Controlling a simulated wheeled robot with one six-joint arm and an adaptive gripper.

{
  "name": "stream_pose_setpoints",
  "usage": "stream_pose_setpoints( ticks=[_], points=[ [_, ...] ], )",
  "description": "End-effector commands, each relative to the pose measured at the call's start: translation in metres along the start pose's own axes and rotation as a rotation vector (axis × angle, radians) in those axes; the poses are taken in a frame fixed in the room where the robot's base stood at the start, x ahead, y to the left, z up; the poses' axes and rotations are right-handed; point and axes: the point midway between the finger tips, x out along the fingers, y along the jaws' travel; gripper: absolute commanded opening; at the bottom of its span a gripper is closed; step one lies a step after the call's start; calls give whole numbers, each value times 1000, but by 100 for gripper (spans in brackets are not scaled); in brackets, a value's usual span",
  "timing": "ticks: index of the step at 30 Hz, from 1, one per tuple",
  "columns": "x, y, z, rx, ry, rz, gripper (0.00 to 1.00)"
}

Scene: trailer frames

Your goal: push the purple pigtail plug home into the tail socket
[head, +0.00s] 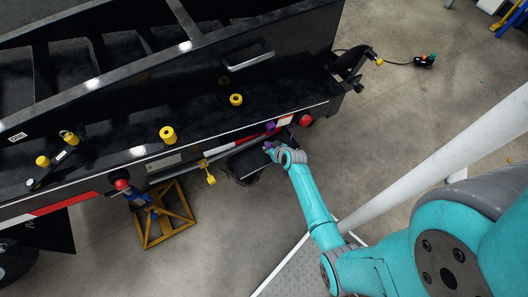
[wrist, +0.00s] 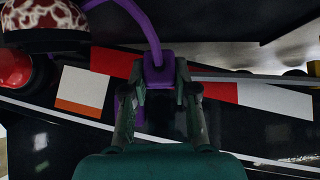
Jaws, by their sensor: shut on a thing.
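My gripper (wrist: 160,88) is shut on the purple pigtail plug (wrist: 158,66), with a fingertip on either side. A purple cable (wrist: 148,28) curves up and left from the plug in the wrist view. In the head view my gripper (head: 268,147) is at the trailer's rear edge, just below a small purple block (head: 270,127) by the striped tape.
Red-and-white tape (wrist: 222,91) runs along the dark trailer frame (head: 105,85). A red lamp (head: 306,120) is right of my gripper; another (head: 121,184) is farther left. A yellow stand (head: 165,222) stands under the trailer. A mottled round thing (wrist: 45,14) is close by.

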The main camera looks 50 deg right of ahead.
Motion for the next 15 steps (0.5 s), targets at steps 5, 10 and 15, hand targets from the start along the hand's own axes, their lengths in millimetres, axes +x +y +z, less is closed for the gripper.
stream_pose_setpoints(
  ticks=[5, 10, 15],
  points=[
    [-27, 23, -2, 10, 1, 9, 0],
    [-47, 40, -5, 13, 1, 13, 0],
    [-45, 46, -17, 10, 2, 11, 0]
  ],
)
